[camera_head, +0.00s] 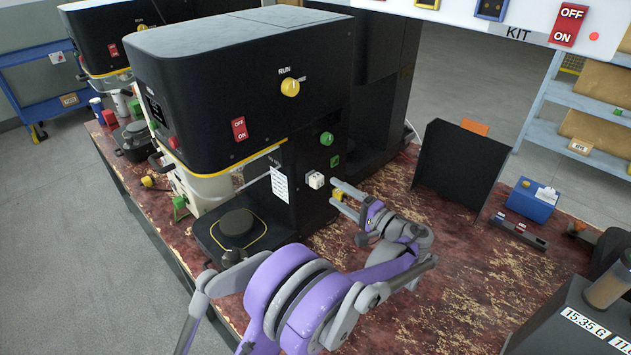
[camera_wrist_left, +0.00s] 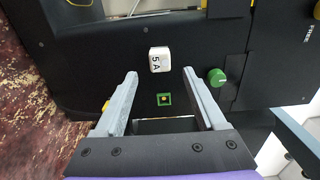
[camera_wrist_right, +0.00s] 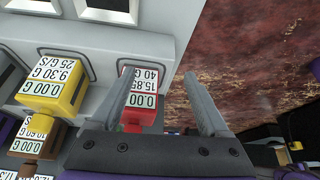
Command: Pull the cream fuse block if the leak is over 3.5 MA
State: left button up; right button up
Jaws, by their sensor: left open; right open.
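The cream fuse block (camera_head: 316,180) sits on the black front panel of the seamer (camera_head: 220,90). In the left wrist view the fuse block (camera_wrist_left: 158,59) reads 5 A and lies just ahead of my fingertips. My left gripper (camera_head: 334,194) is open and empty, its fingers pointing at the panel close to the fuse block; I see no contact. My right gripper (camera_wrist_right: 159,75) is open in its wrist view, over a grey unit with labelled blocks. Its left finger partly covers a red block (camera_wrist_right: 137,118). I cannot read a leak value in MA.
A green knob (camera_wrist_left: 216,77) and a green-framed square (camera_wrist_left: 164,99) are on the panel near the fuse block. A red OFF/ON switch (camera_head: 239,129) and yellow RUN knob (camera_head: 290,87) sit higher. A black upright screen (camera_head: 460,165) and blue box (camera_head: 531,201) stand right on the worn red bench.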

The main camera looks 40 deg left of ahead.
aim_at(320, 183)
pick_arm(q)
jog(key=shift+w+a, duration=0.2)
jog(key=shift+a, duration=1.7)
jog(key=shift+w+a, duration=0.15)
jog(key=shift+a, duration=1.75)
grip_shut()
jog(key=shift+d, duration=0.1)
jog(key=shift+s+d+b, duration=0.15)
jog(key=shift+d, duration=1.3)
jog(key=shift+s+d+b, duration=0.15)
jog(key=shift+d, duration=1.3)
